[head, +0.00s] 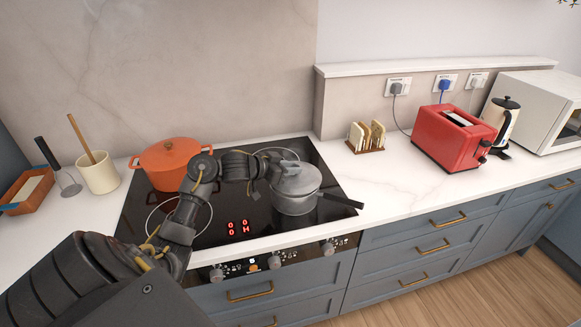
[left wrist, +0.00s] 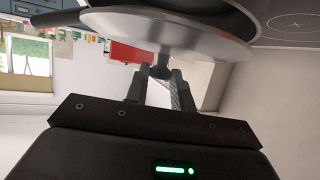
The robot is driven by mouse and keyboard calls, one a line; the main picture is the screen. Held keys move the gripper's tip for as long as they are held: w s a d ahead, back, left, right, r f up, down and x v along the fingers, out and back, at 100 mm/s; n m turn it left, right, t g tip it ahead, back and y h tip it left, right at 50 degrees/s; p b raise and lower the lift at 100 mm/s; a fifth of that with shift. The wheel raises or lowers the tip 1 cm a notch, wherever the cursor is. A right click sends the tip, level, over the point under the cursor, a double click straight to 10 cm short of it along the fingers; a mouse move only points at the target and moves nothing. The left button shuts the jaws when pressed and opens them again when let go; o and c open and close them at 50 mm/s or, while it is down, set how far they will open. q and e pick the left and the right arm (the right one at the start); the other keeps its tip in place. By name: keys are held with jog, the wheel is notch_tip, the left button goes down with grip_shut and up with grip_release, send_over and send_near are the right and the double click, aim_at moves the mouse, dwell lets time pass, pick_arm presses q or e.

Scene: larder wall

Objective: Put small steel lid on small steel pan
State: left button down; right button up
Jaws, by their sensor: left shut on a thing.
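The small steel pan (head: 294,204) stands on the right side of the black hob, its dark handle (head: 340,201) pointing right. The small steel lid (head: 300,180) is over the pan's top and looks slightly tilted. It also shows in the left wrist view (left wrist: 165,28) as a pale disc with a dark shape beyond it. My left gripper (head: 278,163) reaches in from the left and is shut on the lid's knob (left wrist: 162,72). I cannot tell whether the lid touches the pan's rim all around. My right gripper is not in view.
An orange pot (head: 170,165) stands on the hob's back left. A utensil crock (head: 98,173) is left of the hob. A toast rack (head: 367,137), red toaster (head: 450,138), kettle (head: 500,122) and microwave (head: 540,105) stand to the right. The counter right of the pan is clear.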

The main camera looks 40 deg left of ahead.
pick_arm(q)
jog(key=shift+f, duration=0.35)
jog(key=c, duration=1.2)
grip_release()
jog(key=shift+r, duration=0.2)
jog(key=v, duration=0.8)
jog(key=b+v, duration=0.1)
jog(key=v, duration=0.3)
jog(key=shift+s+r, duration=0.1)
jog(key=shift+r, duration=0.3)
